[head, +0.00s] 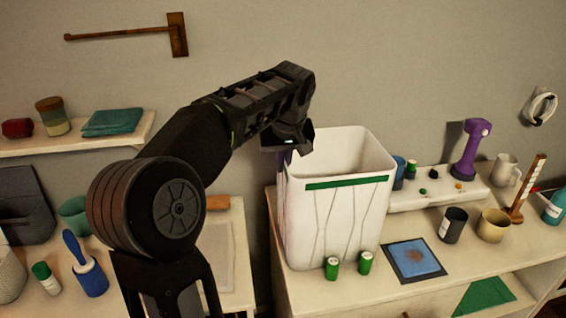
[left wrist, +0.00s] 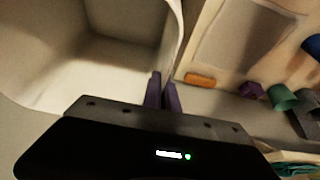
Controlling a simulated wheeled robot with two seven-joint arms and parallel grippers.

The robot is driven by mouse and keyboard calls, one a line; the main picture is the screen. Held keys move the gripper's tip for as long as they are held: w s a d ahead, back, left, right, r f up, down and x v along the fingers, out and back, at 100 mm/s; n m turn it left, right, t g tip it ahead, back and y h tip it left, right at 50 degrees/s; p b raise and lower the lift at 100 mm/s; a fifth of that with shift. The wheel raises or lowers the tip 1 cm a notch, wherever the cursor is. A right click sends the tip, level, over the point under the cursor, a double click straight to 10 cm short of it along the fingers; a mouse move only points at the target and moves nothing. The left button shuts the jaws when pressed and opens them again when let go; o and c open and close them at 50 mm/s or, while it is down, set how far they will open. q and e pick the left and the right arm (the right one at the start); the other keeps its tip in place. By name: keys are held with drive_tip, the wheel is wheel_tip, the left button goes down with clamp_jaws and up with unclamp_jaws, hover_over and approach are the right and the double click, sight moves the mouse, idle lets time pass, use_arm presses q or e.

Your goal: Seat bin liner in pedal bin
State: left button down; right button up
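A tall white bin (head: 335,215) stands upright on the right-hand table in the head view. A green band (head: 346,182) runs along its front rim. Thin creases run down the white front, so a liner seems to lie over it; I cannot tell liner from bin wall everywhere. My left gripper (head: 286,157) is at the left rim, pointing down. In the left wrist view its purple fingers (left wrist: 162,92) are close together with the thin white edge (left wrist: 174,35) between them. I cannot tell whether bin wall is pinched too. The bin's inside looks empty. My right gripper is out of view.
Cups, a white tray (head: 440,195) and a purple tool (head: 472,150) fill the right side. A left table (head: 240,245) stands across a gap.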

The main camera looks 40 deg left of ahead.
use_arm(q)
drive_tip(key=shift+f, duration=0.15)
drive_tip(key=c, duration=1.7)
unclamp_jaws()
drive_tip(key=p+v, duration=0.3)
drive_tip(key=v, duration=0.8)
drive_tip(key=shift+w+a+r, duration=0.1)
drive_tip(key=shift+a+r, duration=0.05)
drive_tip(key=shift+r, duration=0.1)
drive_tip(key=shift+d+r+p, duration=0.3)
drive_tip(key=shift+r+p, duration=0.15)
drive_tip(key=shift+p, duration=0.1)
